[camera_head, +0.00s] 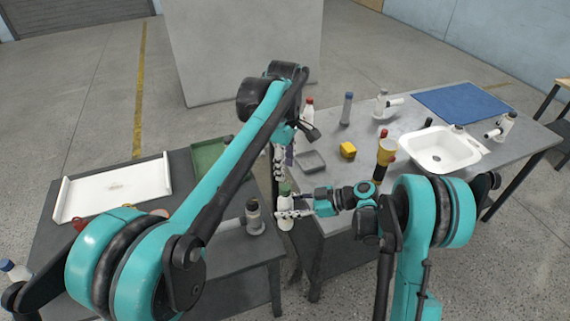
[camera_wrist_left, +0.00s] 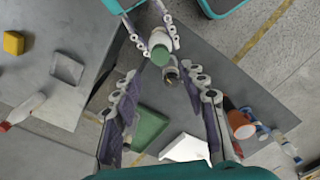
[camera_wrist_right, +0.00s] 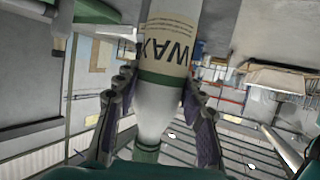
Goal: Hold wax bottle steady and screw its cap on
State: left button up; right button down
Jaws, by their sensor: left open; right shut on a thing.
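The wax bottle (camera_head: 285,215) is white with a green cap (camera_head: 284,188) and stands about upright in the gap between the two tables. My right gripper (camera_head: 290,212) is shut on its body. In the right wrist view the bottle (camera_wrist_right: 165,95) shows a cream WAX label, and the green cap (camera_wrist_right: 147,153) sits at its neck; how tight it is I cannot tell. My left gripper (camera_head: 282,165) is open and empty, pointing down above the cap. In the left wrist view the cap (camera_wrist_left: 160,55) lies ahead of its spread fingers (camera_wrist_left: 166,80), not between them.
The right table (camera_head: 330,205) carries a grey tray (camera_head: 311,161), a yellow block (camera_head: 348,149), several bottles and a white basin (camera_head: 440,148). The left table (camera_head: 240,165) carries a white tray (camera_head: 115,190), a green tray (camera_head: 208,158) and a dark-topped container (camera_head: 254,215) near the bottle.

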aim_at(285, 187)
pick_arm(q)
jog(key=shift+f, duration=4)
jog(key=shift+c, duration=0.4)
grip_shut()
